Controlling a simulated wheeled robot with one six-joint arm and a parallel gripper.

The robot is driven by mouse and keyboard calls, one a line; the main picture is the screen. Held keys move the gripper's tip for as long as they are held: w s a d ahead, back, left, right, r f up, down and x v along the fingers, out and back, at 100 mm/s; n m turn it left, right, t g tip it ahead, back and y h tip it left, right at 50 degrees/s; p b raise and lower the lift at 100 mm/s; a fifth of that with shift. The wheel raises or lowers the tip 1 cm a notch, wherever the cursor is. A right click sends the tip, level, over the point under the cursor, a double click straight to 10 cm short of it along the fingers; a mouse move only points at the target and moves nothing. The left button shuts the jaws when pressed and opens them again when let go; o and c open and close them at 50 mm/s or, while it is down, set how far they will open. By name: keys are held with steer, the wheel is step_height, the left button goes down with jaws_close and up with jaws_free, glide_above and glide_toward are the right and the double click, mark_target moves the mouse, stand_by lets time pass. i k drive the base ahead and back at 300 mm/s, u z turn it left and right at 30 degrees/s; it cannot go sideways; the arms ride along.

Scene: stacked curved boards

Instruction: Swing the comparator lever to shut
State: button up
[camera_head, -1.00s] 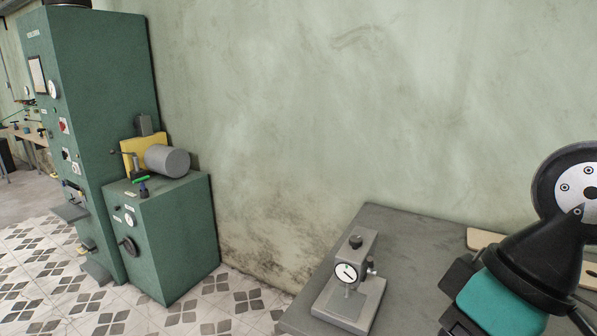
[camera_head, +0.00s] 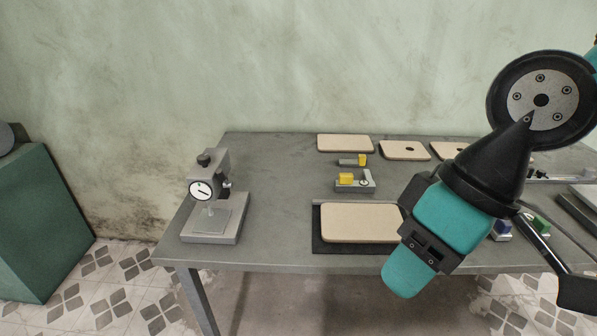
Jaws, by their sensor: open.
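The comparator (camera_head: 232,232) is a grey stand with a flat base at the left end of the table. It has a round white dial (camera_head: 201,190) and a dark knob on top. A small dark part, perhaps the lever (camera_head: 225,187), sticks out at the dial's right; its position is too small to tell. My gripper (camera_head: 418,255), teal and black, hangs in the right half of the view, well right of the comparator and apart from it. It is open, and I see nothing held. Its fingertips are hard to make out.
The grey table (camera_head: 275,220) has clear room between the comparator and a beige board (camera_head: 358,222) on a dark mat. More boards (camera_head: 345,143) lie along the back. A yellow-and-grey fixture (camera_head: 356,181) sits mid-table. A green cabinet (camera_head: 38,225) stands far left.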

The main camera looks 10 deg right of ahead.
mark_target(226, 184)
steer(key=z, duration=1.25)
steer(key=i, duration=0.55)
steer(key=u, duration=0.9)
steer(key=i, duration=0.35)
steer(key=u, duration=0.4)
